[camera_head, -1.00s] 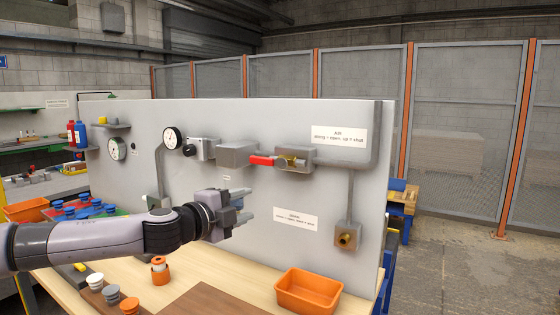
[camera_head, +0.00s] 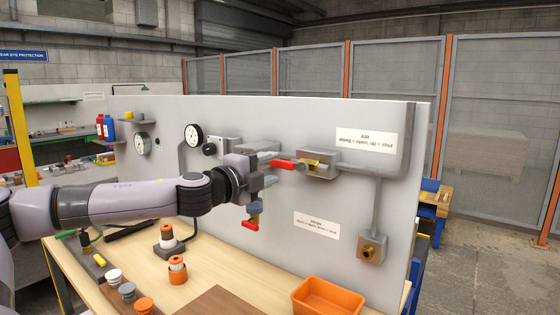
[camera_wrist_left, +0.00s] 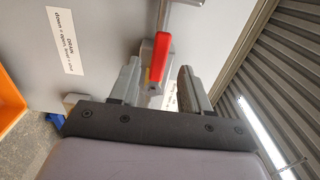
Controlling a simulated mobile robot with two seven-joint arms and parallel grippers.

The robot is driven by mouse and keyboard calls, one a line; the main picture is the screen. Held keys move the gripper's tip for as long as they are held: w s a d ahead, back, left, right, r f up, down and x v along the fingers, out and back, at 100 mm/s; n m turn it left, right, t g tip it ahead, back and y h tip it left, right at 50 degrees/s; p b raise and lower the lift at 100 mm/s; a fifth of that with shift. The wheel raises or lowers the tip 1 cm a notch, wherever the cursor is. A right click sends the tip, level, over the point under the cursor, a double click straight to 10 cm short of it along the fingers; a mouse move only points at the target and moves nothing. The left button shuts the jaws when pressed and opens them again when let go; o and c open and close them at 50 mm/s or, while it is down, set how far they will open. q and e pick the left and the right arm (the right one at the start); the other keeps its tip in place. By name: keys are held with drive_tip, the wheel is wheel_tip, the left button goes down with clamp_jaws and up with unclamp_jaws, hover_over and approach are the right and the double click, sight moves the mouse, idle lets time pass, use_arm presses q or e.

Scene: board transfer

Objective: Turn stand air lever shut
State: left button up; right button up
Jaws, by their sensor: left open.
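The stand air lever has a red handle (camera_head: 282,164) on a brass valve (camera_head: 313,163). It lies level along the pipe, pointing left, under the AIR label (camera_head: 366,140), which reads along = open, up = shut. My left gripper (camera_head: 272,172) is just left of the handle and close to it. In the left wrist view, the red handle (camera_wrist_left: 160,56) shows in the gap between the fingers of my open left gripper (camera_wrist_left: 160,85). I cannot tell whether they touch it. My right gripper is not in view.
A second red lever (camera_head: 250,225) hangs below my left gripper, near the DRAIN label (camera_head: 316,225). The grey panel (camera_head: 340,265) stands behind. An orange bin (camera_head: 327,297) and orange-topped pieces (camera_head: 177,270) are on the wooden table below.

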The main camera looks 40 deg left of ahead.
sight(278, 164)
use_arm(q)
drive_tip(key=shift+w+a, duration=0.2)
drive_tip(key=shift+w, duration=0.05)
drive_tip(key=shift+w+a+f, duration=0.1)
drive_tip(key=shift+w+a, duration=0.1)
drive_tip(key=shift+a, duration=0.15)
drive_tip(key=shift+w+a, duration=0.1)
drive_tip(key=shift+w, duration=0.3)
drive_tip(key=shift+w+d, duration=0.3)
drive_tip(key=shift+w, duration=0.35)
drive_tip(key=shift+w+a+f+b, duration=0.2)
drive_tip(key=shift+w+b, duration=0.15)
drive_tip(key=shift+b, duration=0.25)
drive_tip(key=shift+w+r+b, duration=0.1)
drive_tip(key=shift+w+b, duration=0.3)
drive_tip(key=shift+w, duration=0.15)
drive_tip(key=shift+w+r, duration=0.15)
drive_tip(key=shift+w, duration=0.1)
clamp_jaws()
